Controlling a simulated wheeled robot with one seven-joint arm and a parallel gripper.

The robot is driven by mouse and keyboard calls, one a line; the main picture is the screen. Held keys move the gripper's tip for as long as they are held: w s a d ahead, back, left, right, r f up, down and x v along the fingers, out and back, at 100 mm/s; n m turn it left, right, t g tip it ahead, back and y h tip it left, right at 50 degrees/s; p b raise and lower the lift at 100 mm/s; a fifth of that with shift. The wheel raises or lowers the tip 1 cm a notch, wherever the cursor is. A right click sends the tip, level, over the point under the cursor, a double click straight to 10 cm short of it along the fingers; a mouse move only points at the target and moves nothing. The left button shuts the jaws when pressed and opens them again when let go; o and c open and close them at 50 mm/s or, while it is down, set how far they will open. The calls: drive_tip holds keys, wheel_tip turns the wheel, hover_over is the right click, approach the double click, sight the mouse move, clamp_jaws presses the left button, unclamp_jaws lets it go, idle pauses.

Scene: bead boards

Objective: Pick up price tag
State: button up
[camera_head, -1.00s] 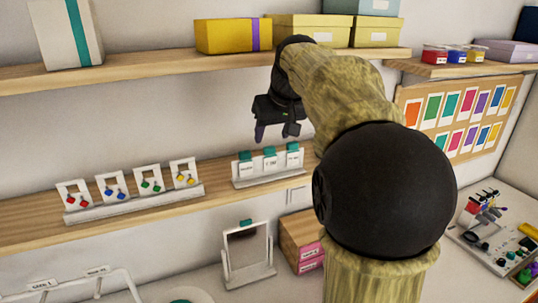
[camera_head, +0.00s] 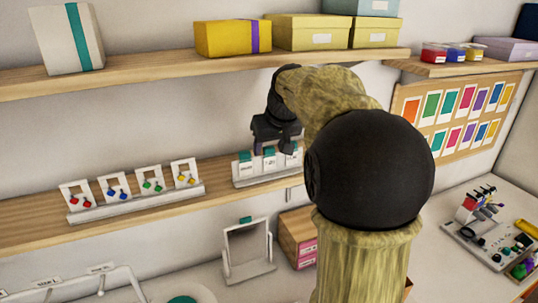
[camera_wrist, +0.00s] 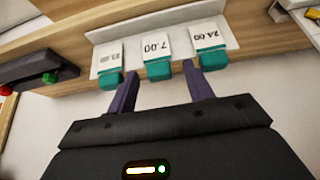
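Three white price tags with teal clips stand in a row on a white holder (camera_head: 262,181) on the lower shelf. In the wrist view they appear upside down: a left tag that seems to read 21.00 (camera_wrist: 109,57), a middle tag reading 7.00 (camera_wrist: 156,46) and a right tag reading 24.00 (camera_wrist: 208,36). My gripper (camera_wrist: 162,88) is open and empty, its two dark fingers apart. The middle tag's teal clip lies between and just beyond the fingertips. In the head view my gripper (camera_head: 273,150) overlaps the tags, so contact cannot be told.
Earring cards on a stand (camera_head: 135,204) sit left of the tags on the same shelf. The upper shelf (camera_head: 150,77) with boxes runs above my gripper. A small mirror (camera_head: 247,247) and a wooden drawer box (camera_head: 298,238) stand below.

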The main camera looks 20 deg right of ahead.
clamp_jaws()
drive_tip(key=shift+r, duration=0.15)
drive_tip(key=s+r+b, duration=0.3)
drive_tip(key=s+b, duration=0.6)
drive_tip(key=s, duration=0.9)
drive_tip(key=shift+r, duration=0.1)
